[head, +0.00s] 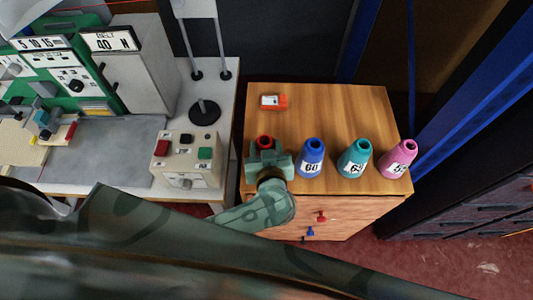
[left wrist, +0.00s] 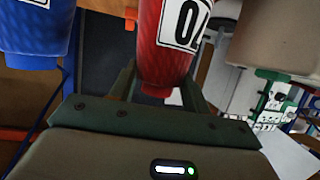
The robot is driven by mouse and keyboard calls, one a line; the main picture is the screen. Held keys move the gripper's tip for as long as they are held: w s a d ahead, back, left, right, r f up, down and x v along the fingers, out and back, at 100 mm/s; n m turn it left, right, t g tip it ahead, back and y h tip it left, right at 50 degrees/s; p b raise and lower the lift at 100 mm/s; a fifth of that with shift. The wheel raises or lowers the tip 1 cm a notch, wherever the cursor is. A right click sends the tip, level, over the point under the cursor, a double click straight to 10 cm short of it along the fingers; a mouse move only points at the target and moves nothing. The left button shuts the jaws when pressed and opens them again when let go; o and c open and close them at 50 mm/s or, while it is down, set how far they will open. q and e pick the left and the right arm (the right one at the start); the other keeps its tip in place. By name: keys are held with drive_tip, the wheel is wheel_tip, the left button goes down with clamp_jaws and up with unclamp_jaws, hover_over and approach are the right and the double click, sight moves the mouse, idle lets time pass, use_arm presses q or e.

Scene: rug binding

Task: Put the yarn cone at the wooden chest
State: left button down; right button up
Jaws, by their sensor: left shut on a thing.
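The wooden chest (head: 335,102) stands right of the workbench, with drawers in its front. My left gripper (head: 266,152) is over the chest's left part, shut around a red yarn cone (head: 264,141). In the left wrist view the red cone (left wrist: 168,45) is between the fingers and carries a white number label. The gripper hides its lower part in the head view, so I cannot tell whether it touches the chest top. A blue cone (head: 311,155), a teal cone (head: 355,156) and a pink cone (head: 396,157) stand upright in a row to its right. My right gripper is not in view.
An orange box with a white top (head: 272,102) lies at the chest's back left. A control box with buttons (head: 186,158) sits on the workbench (head: 218,115) to the left. Dark cabinets (head: 480,165) stand at the right.

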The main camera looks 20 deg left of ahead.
use_arm(q)
drive_tip(key=shift+f, duration=0.35)
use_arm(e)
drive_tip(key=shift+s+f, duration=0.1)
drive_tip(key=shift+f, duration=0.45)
use_arm(q)
drive_tip(key=shift+f, duration=0.1)
drive_tip(key=c, duration=0.7)
unclamp_jaws()
